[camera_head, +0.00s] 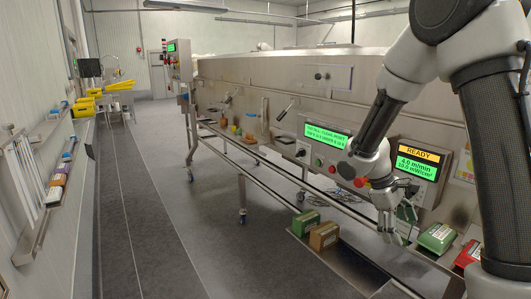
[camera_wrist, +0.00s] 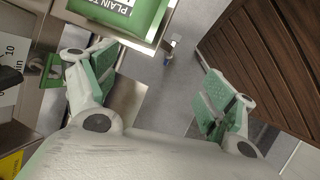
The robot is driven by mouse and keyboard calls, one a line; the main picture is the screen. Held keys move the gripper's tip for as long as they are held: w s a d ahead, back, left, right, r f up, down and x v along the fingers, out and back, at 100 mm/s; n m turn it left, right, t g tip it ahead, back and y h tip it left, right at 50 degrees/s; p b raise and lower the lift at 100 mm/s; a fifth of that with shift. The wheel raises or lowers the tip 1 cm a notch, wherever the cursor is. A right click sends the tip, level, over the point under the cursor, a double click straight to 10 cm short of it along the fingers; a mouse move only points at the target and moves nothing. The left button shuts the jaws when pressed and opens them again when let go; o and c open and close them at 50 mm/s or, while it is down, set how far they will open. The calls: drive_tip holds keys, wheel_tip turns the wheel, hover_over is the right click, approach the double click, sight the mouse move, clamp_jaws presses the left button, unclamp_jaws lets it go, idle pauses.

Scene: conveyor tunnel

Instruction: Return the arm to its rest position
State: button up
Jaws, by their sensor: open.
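My arm comes in from the right of the head view, bent, with my gripper (camera_head: 398,232) pointing down in front of the steel machine, below its green-lit display panel (camera_head: 416,165). The wrist view shows my gripper (camera_wrist: 163,82) with its two green-padded fingers spread apart and nothing between them. A green box marked "PLAIN TO…" (camera_wrist: 125,12) lies beyond the fingers at the top of that view. I cannot tell from the pictures whether a finger touches anything.
A green box (camera_head: 305,222) and a brown box (camera_head: 324,237) stand left of my gripper. Another green box (camera_head: 437,237) and a red box (camera_head: 466,254) lie to its right. Brown slatted boards (camera_wrist: 265,50) fill the wrist view's right. The floor aisle (camera_head: 150,200) is clear.

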drive_tip(key=s+a+r+m+t+y, duration=0.1)
drive_tip(key=s+r+m+t+y, duration=0.4)
drive_tip(key=s+r, duration=1.4)
drive_tip(key=m+t, duration=0.1)
drive_tip(key=m, duration=0.1)
drive_tip(key=shift+m+t, duration=0.3)
drive_tip(key=shift+m, duration=0.1)
